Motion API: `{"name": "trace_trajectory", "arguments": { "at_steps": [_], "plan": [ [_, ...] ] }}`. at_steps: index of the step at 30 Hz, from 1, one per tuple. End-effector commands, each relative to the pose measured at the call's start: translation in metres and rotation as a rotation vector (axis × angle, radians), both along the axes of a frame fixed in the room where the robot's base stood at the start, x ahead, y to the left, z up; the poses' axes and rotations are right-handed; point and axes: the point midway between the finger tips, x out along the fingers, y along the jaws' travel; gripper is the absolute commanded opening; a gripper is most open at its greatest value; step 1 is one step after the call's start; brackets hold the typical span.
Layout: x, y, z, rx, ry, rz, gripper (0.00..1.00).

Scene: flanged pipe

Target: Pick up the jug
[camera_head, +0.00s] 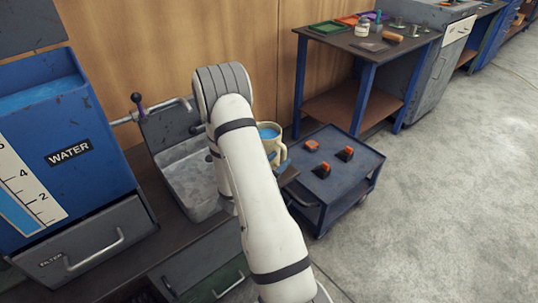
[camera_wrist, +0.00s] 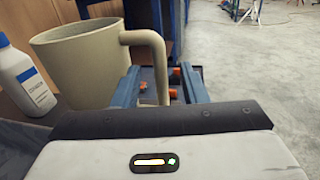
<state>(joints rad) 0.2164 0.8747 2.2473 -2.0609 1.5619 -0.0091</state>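The jug (camera_wrist: 85,65) is a beige, wide-mouthed vessel with a squared handle (camera_wrist: 160,70). In the head view the jug (camera_head: 272,152) stands at the cart's left side, partly behind my arm, with blue showing inside its rim. My gripper (camera_wrist: 160,82) has two blue fingers spread apart. In the wrist view the jug's handle shows between the fingers, with clear gaps, and the body is left of the left finger. The jug's lower part is hidden by my gripper.
A dark cart (camera_head: 335,178) carries several orange-and-black pieces. A white bottle with a blue label (camera_wrist: 25,75) stands left of the jug. A sink (camera_head: 190,175) and a blue water tank (camera_head: 60,140) are at left. A workbench (camera_head: 360,45) stands behind.

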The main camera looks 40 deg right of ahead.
Motion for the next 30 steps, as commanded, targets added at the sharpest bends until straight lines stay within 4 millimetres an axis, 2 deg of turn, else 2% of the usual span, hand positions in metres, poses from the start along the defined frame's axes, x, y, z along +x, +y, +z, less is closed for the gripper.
{"name": "trace_trajectory", "arguments": {
  "at_steps": [10, 20, 30],
  "plan": [
    [0.012, -0.046, 0.001, 0.001, -0.003, -0.003, 0.39],
    [0.015, -0.053, 0.001, 0.000, -0.001, 0.000, 0.39],
    [0.015, -0.053, 0.001, 0.000, -0.001, 0.001, 0.11]
  ]
}}
